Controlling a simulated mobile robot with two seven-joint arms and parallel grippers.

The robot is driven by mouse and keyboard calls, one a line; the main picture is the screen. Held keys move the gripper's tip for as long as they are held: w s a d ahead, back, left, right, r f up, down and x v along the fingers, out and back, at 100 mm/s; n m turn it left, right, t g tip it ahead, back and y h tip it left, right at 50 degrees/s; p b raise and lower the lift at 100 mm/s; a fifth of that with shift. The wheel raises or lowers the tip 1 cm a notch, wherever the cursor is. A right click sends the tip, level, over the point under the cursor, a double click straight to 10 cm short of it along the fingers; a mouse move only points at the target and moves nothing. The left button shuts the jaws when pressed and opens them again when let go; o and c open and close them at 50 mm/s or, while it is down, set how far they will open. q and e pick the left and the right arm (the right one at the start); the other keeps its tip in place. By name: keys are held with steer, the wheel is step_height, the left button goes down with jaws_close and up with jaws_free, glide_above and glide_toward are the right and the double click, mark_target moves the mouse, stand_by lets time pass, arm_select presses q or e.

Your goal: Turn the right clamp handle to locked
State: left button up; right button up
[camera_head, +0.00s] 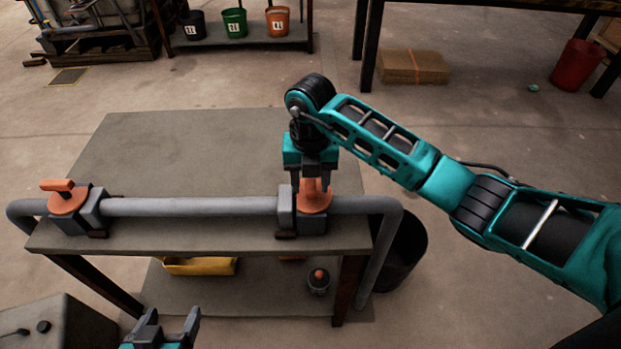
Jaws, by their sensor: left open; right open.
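The right clamp (286,207) sits on the grey pipe (190,206) near the right end of the table. Its orange disc and handle (314,199) are partly hidden by my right gripper (311,183). My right gripper points down over this handle with its fingers open, one on each side of the orange part; I cannot tell whether they touch it. The left clamp (88,207) has an orange handle (58,186) pointing left. My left gripper (165,327) is open and empty at the bottom edge, in front of the table.
The table (190,150) is bare behind the pipe. Its lower shelf holds a yellow tray (200,267) and a small dark object with an orange top (318,280). A black bin (405,250) stands right of the table. A grey box (60,325) is at bottom left.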

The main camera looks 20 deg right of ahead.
steer(key=shift+c, duration=0.2)
jaws_close()
